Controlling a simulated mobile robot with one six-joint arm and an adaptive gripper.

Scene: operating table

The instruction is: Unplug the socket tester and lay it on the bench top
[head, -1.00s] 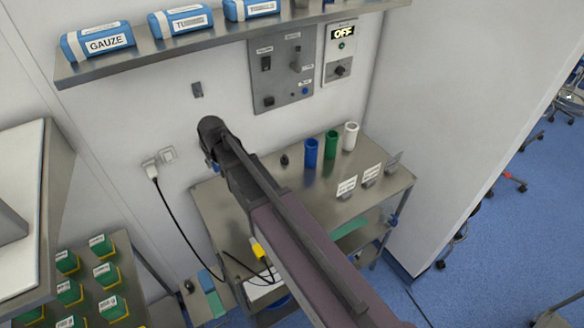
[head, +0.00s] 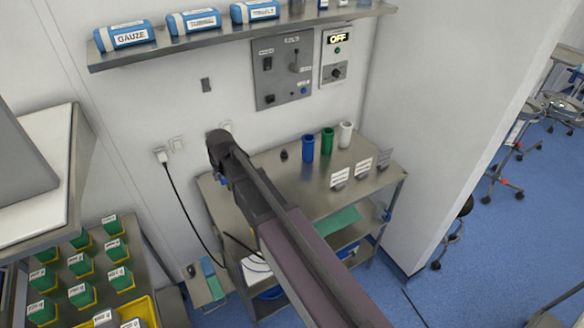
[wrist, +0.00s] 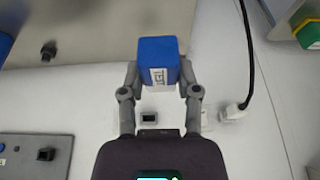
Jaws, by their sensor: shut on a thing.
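My gripper (wrist: 160,80) is shut on the socket tester (wrist: 157,60), a blue block with a white label, in the wrist view. The fingers grip it from both sides. In the head view my gripper (head: 222,178) is in front of the wall, by the bench's left end, and my wrist hides most of the tester. Wall sockets (head: 177,145) sit left of my wrist, and part of another (head: 226,127) shows just above it. I see no contact between tester and wall. The steel bench top (head: 270,185) lies to the right.
Blue (head: 308,148), green (head: 327,141) and white (head: 346,135) cylinders, a small black knob (head: 284,155) and label stands (head: 340,178) occupy the bench's back and right. A plug (head: 161,155) with a black cable hangs left. A shelf (head: 240,36) runs above.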

